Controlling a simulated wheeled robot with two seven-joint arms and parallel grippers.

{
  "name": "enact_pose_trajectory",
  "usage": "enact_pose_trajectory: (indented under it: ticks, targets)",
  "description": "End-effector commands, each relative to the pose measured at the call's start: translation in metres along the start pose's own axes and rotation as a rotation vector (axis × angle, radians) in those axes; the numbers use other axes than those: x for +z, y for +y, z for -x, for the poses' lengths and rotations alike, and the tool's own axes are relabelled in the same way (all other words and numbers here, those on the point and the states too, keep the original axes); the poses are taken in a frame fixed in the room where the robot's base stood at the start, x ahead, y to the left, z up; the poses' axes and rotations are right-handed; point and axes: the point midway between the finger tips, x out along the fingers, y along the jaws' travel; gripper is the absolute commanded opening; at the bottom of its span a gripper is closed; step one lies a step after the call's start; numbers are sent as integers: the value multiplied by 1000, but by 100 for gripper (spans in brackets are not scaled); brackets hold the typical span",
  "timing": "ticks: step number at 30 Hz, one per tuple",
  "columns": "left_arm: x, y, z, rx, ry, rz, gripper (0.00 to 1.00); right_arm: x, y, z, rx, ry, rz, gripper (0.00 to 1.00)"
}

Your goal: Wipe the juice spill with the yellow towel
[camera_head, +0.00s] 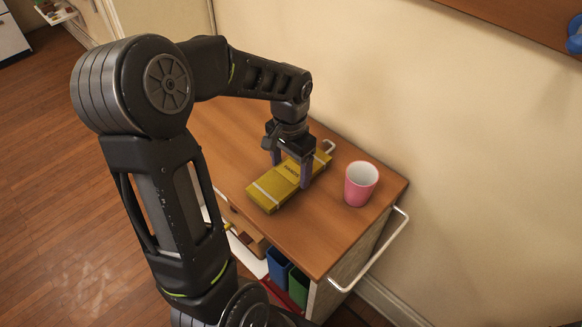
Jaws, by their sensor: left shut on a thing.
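The yellow towel (268,190) lies folded flat on the wooden top of a small cabinet (320,235), with pale bands near its ends and dark lettering. My left gripper (291,171) comes down on it from above, with one finger on each long side, and is shut on it. The towel appears to rest on the cabinet top; I cannot tell whether it is slightly raised. I cannot make out a juice spill on the visible top; my arm and the towel hide part of it. My right gripper is not in view.
A pink cup (359,190) stands upright right of the towel. A white rail (372,252) runs along the cabinet's right side. Blue (279,265) and green (298,284) items sit on the shelf below. The wall (450,150) stands close behind. The cabinet top's front right is clear.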

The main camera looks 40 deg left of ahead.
Motion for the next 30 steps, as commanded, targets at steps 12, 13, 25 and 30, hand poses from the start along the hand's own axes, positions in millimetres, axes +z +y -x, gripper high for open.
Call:
enact_pose_trajectory:
  ticks: [12, 13, 25, 30]
  targets:
    - [0, 18, -2, 0, 1, -1, 35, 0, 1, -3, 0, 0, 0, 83]
    - [0, 19, -3, 0, 1, -1, 35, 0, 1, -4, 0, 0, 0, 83]
    - [0, 23, -3, 1, 0, 1, 35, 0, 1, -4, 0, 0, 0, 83]
    - [0, 23, 4, 1, 0, 1, 35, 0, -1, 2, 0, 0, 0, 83]
